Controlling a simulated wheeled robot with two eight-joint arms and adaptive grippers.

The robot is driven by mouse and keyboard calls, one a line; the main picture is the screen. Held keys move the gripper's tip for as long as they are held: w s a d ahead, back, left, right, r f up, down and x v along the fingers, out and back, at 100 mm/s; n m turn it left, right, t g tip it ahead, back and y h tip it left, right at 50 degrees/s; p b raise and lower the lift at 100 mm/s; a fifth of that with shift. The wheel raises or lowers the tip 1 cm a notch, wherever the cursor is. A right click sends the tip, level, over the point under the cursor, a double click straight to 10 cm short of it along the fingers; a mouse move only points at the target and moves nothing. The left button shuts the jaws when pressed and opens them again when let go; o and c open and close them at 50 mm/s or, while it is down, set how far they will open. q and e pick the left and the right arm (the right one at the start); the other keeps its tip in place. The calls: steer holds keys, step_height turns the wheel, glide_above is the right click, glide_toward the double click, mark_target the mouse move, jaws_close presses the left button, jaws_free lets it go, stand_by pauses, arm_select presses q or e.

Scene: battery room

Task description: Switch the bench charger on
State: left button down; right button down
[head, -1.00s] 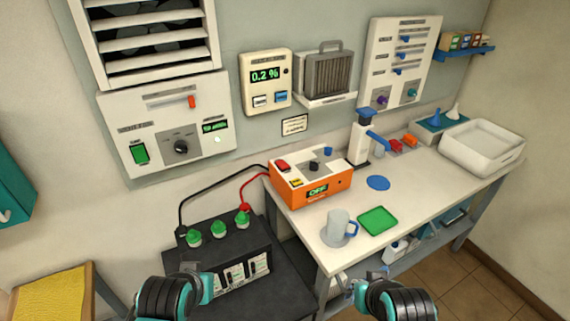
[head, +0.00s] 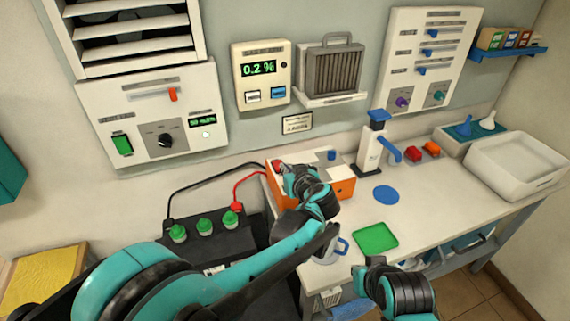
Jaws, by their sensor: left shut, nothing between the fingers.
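The bench charger (head: 346,187) is an orange box with a pale top at the left end of the workbench. My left arm reaches across it and hides most of its front, including the display. My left gripper (head: 286,172) is shut and empty over the charger's top left part, beside the red switch (head: 276,163). I cannot tell whether it touches the switch. A blue knob (head: 332,155) shows at the back of the charger's top. My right gripper (head: 362,272) is low in front of the bench edge, near the green tray; its fingers are too unclear to judge.
A black battery (head: 215,245) with green caps stands left, its black and red cables running towards the charger. A mug (head: 328,250) is partly behind my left arm. A green tray (head: 376,237), blue disc (head: 386,195) and white basin (head: 515,165) occupy the bench (head: 440,195).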

arm_select(q)
steer(key=shift+w+d+f+t, duration=0.15)
steer(key=shift+w+d, duration=0.15)
steer(key=shift+d, duration=0.2)
steer(key=shift+w+d+r+t, duration=0.15)
steer(key=shift+w+d, duration=0.1)
steer(key=shift+d, duration=0.2)
steer(key=shift+f, duration=0.1)
steer(key=b+x, duration=0.2)
steer(key=x, duration=0.7)
steer(key=shift+w+a+f+b, duration=0.1)
steer(key=shift+f+b, duration=0.15)
steer(key=shift+b, duration=0.15)
step_height(320, 180, down, 3)
steer(key=shift+w+f+b, duration=0.1)
steer(key=shift+w+b, duration=0.05)
steer(key=shift+b, duration=0.6)
steer(key=shift+f, duration=0.4)
